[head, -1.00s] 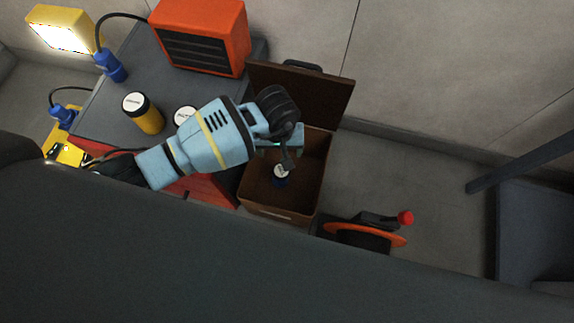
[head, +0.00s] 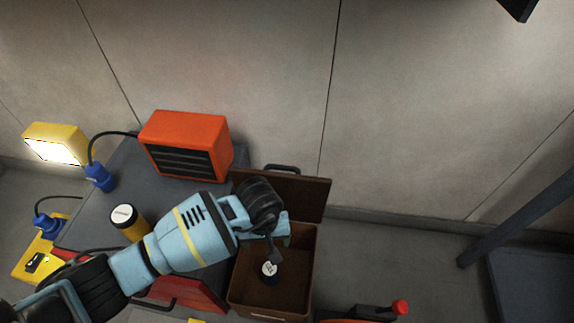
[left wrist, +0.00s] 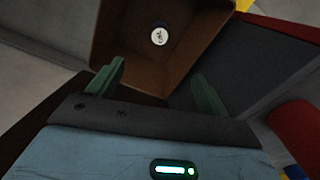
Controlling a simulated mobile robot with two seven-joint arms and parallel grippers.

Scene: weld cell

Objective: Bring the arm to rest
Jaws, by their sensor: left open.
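My left arm comes in from the lower left in the head view and reaches over the grey cabinet. My left gripper (head: 272,238) is above the open brown box (head: 235,298), near the edge towards its raised lid. In the left wrist view its two green fingers (left wrist: 160,78) are spread apart with nothing between them. A dark canister with a white labelled top (head: 269,270) is inside the box, apart from the fingers; it also shows in the left wrist view (left wrist: 159,36). My right gripper is not in view.
The cabinet (head: 130,165) holds an orange heater (head: 187,145) and a yellow canister (head: 128,221) close to my arm. A lit yellow lamp (head: 57,144) stands at left. A reel with a red knob (head: 400,307) is right of the box. Floor beyond is clear.

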